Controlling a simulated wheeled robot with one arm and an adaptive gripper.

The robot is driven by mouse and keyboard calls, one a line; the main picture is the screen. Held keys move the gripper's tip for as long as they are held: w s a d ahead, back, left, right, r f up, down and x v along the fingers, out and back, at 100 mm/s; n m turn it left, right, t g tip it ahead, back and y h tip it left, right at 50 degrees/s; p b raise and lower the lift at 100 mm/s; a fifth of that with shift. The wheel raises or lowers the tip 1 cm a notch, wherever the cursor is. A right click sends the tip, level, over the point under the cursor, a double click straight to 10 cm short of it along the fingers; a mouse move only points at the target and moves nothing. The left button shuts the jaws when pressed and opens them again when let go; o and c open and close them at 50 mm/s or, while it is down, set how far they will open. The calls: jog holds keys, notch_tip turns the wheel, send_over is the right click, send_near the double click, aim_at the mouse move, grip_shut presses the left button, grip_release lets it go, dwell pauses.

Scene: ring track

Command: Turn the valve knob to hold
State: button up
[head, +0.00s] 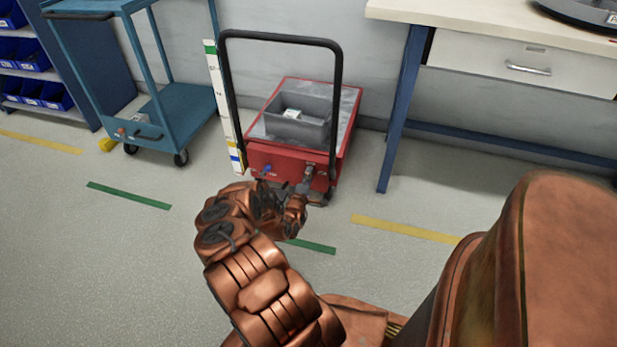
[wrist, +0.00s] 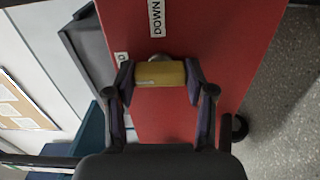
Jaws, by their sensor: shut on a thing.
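The yellow valve knob (wrist: 160,72) sits on the red front panel (wrist: 205,50) of a lift cart, in the wrist view. My gripper (wrist: 159,80) is shut on the knob, one finger at each end of it. A white label reading DOWN (wrist: 157,18) is above the knob. In the head view the red cart (head: 270,160) stands by the wall. My arm reaches its front low down, and the knob cannot be made out there.
The cart has a black push handle (head: 280,37) and carries a grey bin (head: 298,128). A striped scale (head: 224,105) stands at its left. A blue trolley (head: 185,112) is to the left and a workbench (head: 500,35) to the right. The floor in front is open.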

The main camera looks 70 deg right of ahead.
dwell(0.6)
jog(key=o, duration=1.2)
jog(key=shift+c, duration=0.2)
jog(key=s+a, duration=0.1)
jog(key=a, duration=1.1)
jog(key=shift+s, duration=0.15)
